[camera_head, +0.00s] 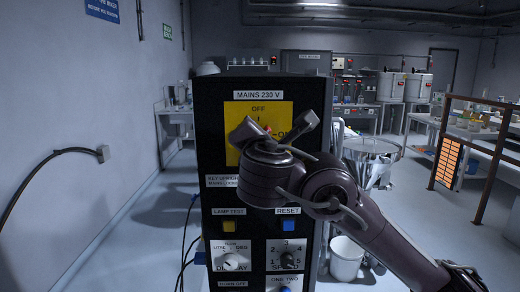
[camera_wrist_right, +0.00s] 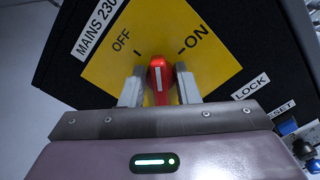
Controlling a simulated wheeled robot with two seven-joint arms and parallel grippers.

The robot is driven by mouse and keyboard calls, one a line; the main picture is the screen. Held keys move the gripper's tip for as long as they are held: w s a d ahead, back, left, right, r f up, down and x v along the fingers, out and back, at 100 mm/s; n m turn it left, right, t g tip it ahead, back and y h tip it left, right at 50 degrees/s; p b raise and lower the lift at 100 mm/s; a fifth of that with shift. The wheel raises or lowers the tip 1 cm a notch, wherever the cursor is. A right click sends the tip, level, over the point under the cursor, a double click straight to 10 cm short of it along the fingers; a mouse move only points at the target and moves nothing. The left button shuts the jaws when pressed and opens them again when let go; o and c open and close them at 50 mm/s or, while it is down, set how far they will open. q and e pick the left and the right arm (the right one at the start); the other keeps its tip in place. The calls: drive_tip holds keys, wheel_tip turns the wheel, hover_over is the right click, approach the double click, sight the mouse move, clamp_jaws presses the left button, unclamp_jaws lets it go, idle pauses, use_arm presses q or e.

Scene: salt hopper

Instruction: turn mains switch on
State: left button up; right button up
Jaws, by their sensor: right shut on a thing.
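The mains switch has a red handle (camera_wrist_right: 160,78) on a yellow plate (camera_wrist_right: 110,55) marked OFF and ON. In the right wrist view the handle's white line points between the OFF mark and the ON mark, roughly midway. My right gripper (camera_wrist_right: 159,90) is shut on the handle, one finger on each side. In the head view the yellow plate (camera_head: 240,112) is high on the black panel (camera_head: 212,130), under the label MAINS 230 V. A bit of red handle (camera_head: 267,130) shows there; my right gripper (camera_head: 278,128) hides much of the rest. My left gripper is not in view.
Lower on the panel are a yellow lamp test button (camera_head: 229,226), a blue reset button (camera_head: 289,225) and two dials. A metal hopper (camera_head: 370,155) and a white bucket (camera_head: 346,258) stand to the right. The floor at left is clear, with cables beside the panel.

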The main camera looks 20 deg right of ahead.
drive_tip(key=m+b, duration=0.1)
drive_tip(key=m, duration=0.1)
drive_tip(key=m+b, duration=0.3)
drive_tip(key=shift+f+m, duration=0.3)
drive_tip(key=shift+f, duration=0.05)
drive_tip(key=shift+d+m+b, duration=0.1)
drive_tip(key=shift+m+b, duration=1.3)
drive_tip(key=shift+m, duration=0.4)
drive_tip(key=o, duration=0.6)
drive_tip(key=shift+r, duration=0.1)
drive_tip(key=shift+s, duration=0.1)
drive_tip(key=b+v, duration=0.1)
drive_tip(key=v, duration=0.6)
drive_tip(key=shift+s, duration=0.4)
